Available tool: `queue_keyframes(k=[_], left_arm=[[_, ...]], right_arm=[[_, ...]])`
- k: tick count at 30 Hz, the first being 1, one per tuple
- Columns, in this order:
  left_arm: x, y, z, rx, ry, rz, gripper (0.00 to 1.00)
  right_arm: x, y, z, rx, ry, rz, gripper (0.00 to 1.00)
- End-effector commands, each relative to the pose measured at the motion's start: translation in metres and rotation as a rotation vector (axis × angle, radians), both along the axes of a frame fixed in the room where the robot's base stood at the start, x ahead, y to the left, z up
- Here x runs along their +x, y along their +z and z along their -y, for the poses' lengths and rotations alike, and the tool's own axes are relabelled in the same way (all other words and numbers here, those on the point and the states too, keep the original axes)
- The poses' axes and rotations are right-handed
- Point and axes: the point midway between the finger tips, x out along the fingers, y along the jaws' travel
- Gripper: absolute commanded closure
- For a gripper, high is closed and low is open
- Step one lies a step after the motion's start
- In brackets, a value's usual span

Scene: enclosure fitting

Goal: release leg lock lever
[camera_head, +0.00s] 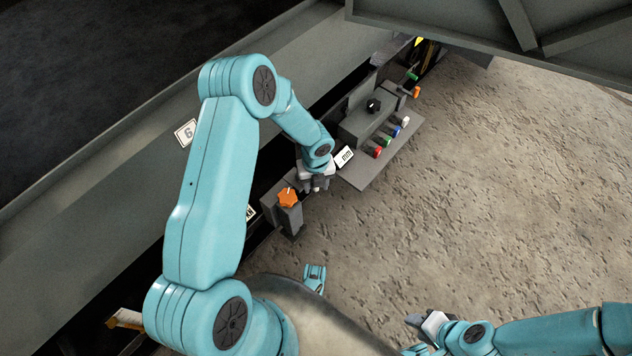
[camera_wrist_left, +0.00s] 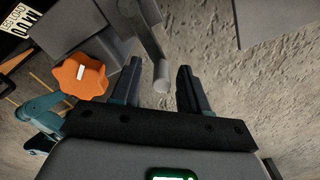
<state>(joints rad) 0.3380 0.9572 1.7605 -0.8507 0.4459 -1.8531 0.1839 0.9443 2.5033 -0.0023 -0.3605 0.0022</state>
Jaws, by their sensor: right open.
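A grey lever (camera_wrist_left: 153,50) with a round rod end shows in the left wrist view beside a grey box. My left gripper (camera_head: 317,186) is over the panel, right of the orange star knob (camera_head: 287,198). In the left wrist view its two dark fingers (camera_wrist_left: 158,88) stand apart, with the rod end showing in the gap between them. I see no grip on the lever, and I cannot tell the depth between them. In the head view I cannot make out the lever at my left gripper. My right gripper (camera_head: 423,322) is open at the lower right, away from the panel.
The orange knob (camera_wrist_left: 80,75) is close left of the left fingers. A ledge (camera_head: 382,163) with red, blue, green and white knobs lies further along the panel. A grey beam (camera_head: 440,25) crosses the top right. The rough ground on the right is free.

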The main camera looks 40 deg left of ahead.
Motion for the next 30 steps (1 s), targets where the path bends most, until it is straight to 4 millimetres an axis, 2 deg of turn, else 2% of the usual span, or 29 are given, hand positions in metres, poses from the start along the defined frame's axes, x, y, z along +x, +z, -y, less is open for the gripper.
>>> queue_keyframes(k=[7,11,24,30], left_arm=[[0.001,0.001,0.000,0.000,0.002,0.001,0.56],[0.001,0.014,0.000,0.000,0.002,0.003,0.56],[0.001,0.125,0.000,0.000,0.003,0.004,0.56],[0.000,0.155,0.000,0.000,0.001,0.001,0.56]], right_arm=[[0.000,0.001,0.000,0.000,0.000,0.000,0.59],[-0.001,0.007,-0.001,0.000,0.003,-0.001,0.59],[-0.004,0.052,-0.004,0.002,0.016,-0.007,0.59],[-0.004,0.062,-0.004,0.003,0.015,-0.007,0.59]])
